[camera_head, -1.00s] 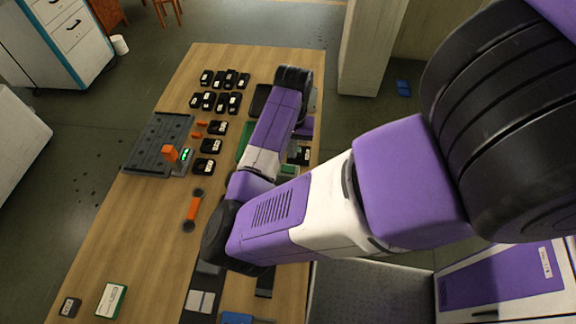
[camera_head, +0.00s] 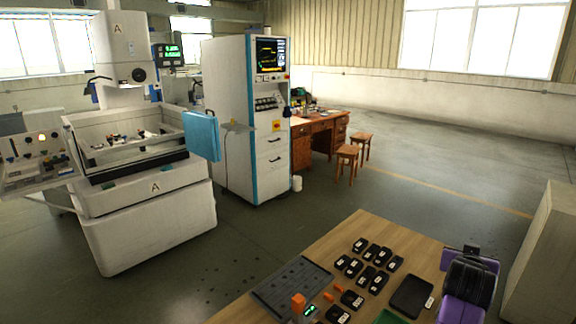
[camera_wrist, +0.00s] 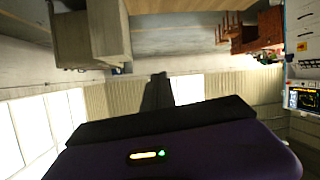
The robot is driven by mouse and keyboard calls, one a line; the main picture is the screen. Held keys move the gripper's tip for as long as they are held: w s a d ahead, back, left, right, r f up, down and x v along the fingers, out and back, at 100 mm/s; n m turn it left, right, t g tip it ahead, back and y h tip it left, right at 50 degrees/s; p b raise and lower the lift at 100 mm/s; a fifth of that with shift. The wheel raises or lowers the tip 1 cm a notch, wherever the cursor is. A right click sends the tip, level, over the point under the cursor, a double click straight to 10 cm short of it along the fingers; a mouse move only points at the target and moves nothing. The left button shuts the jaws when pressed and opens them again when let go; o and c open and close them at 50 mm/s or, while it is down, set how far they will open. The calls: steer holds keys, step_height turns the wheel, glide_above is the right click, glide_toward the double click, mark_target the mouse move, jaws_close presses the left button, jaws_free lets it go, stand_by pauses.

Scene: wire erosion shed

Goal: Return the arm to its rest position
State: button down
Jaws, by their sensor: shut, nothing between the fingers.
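My gripper (camera_wrist: 157,92) shows in the wrist view as a dark shape standing up beyond a purple housing with a small lit strip. Its fingers are together, with nothing seen between them. In the head view, a purple and black part of my arm rises at the lower right, over the right side of the wooden table (camera_head: 345,240). The rest of the arm is out of the head view. The wrist view looks out across the room, upside down, towards wall and windows.
The table holds several black boxes (camera_head: 353,299), a dark tray (camera_head: 411,296) and a grey slotted plate (camera_head: 292,284). A pale cabinet (camera_head: 545,255) stands at the right. A white machine (camera_head: 150,225), a control cabinet (camera_head: 230,120) and a desk (camera_head: 318,140) stand farther back. Open floor lies between.

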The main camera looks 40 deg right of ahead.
steer(key=w+a+r+n+t+h+b, duration=0.1)
steer(key=w+a+r+n+t+h, duration=0.1)
steer(key=w+a+r+n+t, duration=0.65)
steer(key=w+a+f+n+t+y+b, duration=0.1)
steer(key=w+a+n+t+y, duration=0.2)
steer(key=a, duration=0.5)
steer(key=w+a+f+n+t+y, duration=0.1)
steer(key=a+n+t+y, duration=0.2)
steer(key=a+t, duration=0.35)
steer(key=s+a+f+n+g+y+b, duration=0.1)
steer(key=s+a+f+y, duration=0.35)
steer(key=a, duration=0.55)
steer(key=s+a+f+n+y+b, duration=0.1)
steer(key=s+a+f+y, duration=0.35)
steer(key=a, duration=0.55)
steer(key=s+a+f+m+g, duration=0.1)
steer(key=s+a+f+g, duration=0.1)
steer(key=s+a+f, duration=0.2)
steer(key=s+a+f+m+g+b, duration=0.1)
steer(key=s+a+f, duration=0.3)
steer(key=s, duration=0.5)
steer(key=shift+a+f+g+y, duration=0.15)
steer(key=shift+a+g+y, duration=0.15)
steer(key=shift+a+g, duration=0.5)
steer(key=shift+s, duration=0.1)
